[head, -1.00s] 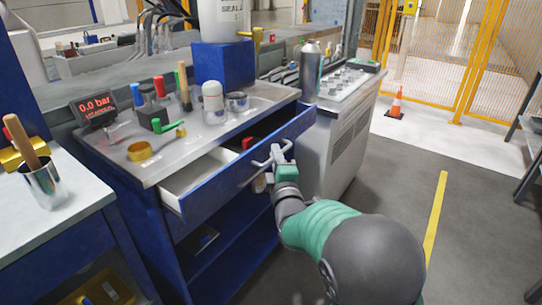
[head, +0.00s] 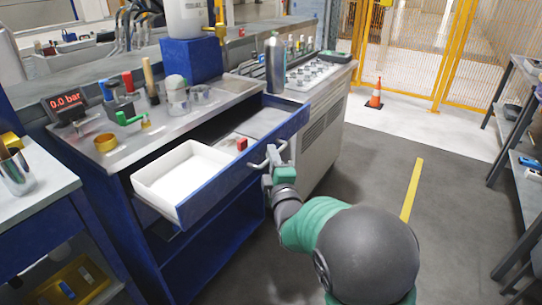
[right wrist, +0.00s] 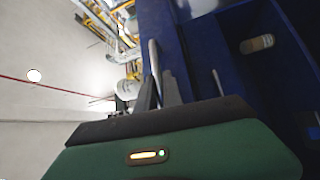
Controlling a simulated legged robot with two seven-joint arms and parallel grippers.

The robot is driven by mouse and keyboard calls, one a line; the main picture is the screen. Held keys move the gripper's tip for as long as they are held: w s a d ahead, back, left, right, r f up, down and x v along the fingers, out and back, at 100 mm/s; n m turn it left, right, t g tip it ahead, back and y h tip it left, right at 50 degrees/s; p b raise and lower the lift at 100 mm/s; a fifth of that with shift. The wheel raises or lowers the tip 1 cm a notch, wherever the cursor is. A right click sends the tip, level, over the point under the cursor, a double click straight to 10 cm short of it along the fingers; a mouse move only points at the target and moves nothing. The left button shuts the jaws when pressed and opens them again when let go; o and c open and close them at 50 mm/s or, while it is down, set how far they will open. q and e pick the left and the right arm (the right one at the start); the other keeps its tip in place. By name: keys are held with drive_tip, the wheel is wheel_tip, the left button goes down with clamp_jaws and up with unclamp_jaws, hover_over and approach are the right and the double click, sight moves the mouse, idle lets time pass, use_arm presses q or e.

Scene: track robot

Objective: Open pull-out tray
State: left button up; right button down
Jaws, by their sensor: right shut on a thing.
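The pull-out tray (head: 222,190) is a blue-fronted drawer with a white inside, and it stands well out from the blue workbench cabinet (head: 219,243). A white compartment (head: 183,178) shows at its left, and a small red item lies farther right inside it. My right gripper (head: 272,161) is shut on the tray's grey bar handle (head: 258,161). In the right wrist view the handle bar (right wrist: 154,62) runs by my fingers (right wrist: 160,95), beside the blue front. My left gripper is not in view.
The bench top holds a brass ring (head: 105,142), a gauge display (head: 66,102) reading 0.0 bar, and several tools. A grey control cabinet (head: 318,124) stands close on the right. Open floor (head: 365,170) lies to the right, with an orange cone (head: 375,93) farther back.

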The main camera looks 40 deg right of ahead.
drive_tip(key=shift+f, duration=0.1)
drive_tip(key=c, duration=1.8)
unclamp_jaws()
drive_tip(key=shift+o, duration=0.2)
drive_tip(key=shift+w+d, duration=0.1)
drive_tip(key=shift+s, duration=0.35)
drive_tip(key=p+v, duration=0.2)
drive_tip(key=v, duration=0.5)
drive_tip(key=shift+f, duration=0.2)
drive_tip(key=shift+w, duration=0.15)
